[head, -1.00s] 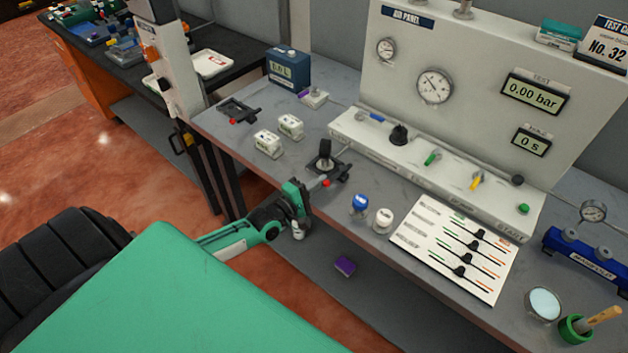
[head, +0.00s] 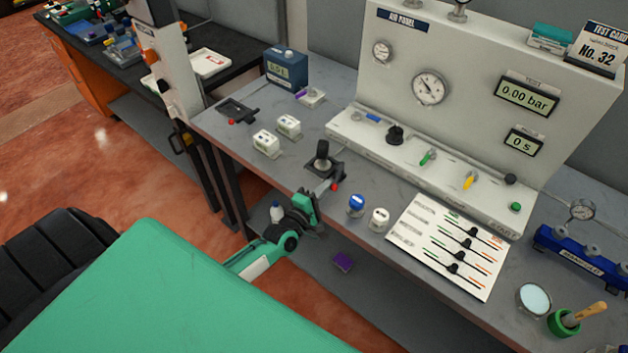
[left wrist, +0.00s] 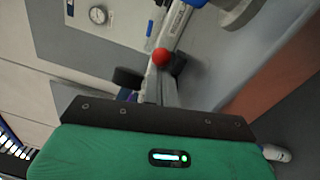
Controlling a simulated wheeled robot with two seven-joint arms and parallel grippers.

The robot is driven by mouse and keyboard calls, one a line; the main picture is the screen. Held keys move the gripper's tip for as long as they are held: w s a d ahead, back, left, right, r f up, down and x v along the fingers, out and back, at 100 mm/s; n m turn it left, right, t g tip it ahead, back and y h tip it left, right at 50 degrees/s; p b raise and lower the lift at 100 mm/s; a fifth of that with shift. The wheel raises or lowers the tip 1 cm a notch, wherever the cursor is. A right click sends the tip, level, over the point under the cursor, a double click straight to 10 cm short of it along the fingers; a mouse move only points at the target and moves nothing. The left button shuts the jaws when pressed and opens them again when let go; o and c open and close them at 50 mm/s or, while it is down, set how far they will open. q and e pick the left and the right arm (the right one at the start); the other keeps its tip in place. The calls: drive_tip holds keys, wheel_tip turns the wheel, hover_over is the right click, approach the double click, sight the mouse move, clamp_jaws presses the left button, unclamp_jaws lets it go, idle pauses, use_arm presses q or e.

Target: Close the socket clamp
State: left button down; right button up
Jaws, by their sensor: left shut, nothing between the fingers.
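The socket clamp (head: 322,163) is a black fixture near the bench's front edge, with an upright black part standing in it. Its red knob (head: 335,187) is on the front right side and also shows in the left wrist view (left wrist: 160,57). My left gripper (head: 326,188) is shut and empty, its fingertips right beside the red knob. Whether they touch it I cannot tell. In the left wrist view the fingers (left wrist: 158,88) point toward the knob and partly cover the clamp. My right gripper is not in view.
A second black fixture with a red knob (head: 238,111) lies at the bench's left. Two white blocks (head: 277,135) stand between. Blue-topped (head: 356,205) and white (head: 379,219) round parts and a slider card (head: 447,246) are to the right. The air panel (head: 430,130) stands behind.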

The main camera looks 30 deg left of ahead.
use_arm(q)
drive_tip(key=shift+d, duration=0.55)
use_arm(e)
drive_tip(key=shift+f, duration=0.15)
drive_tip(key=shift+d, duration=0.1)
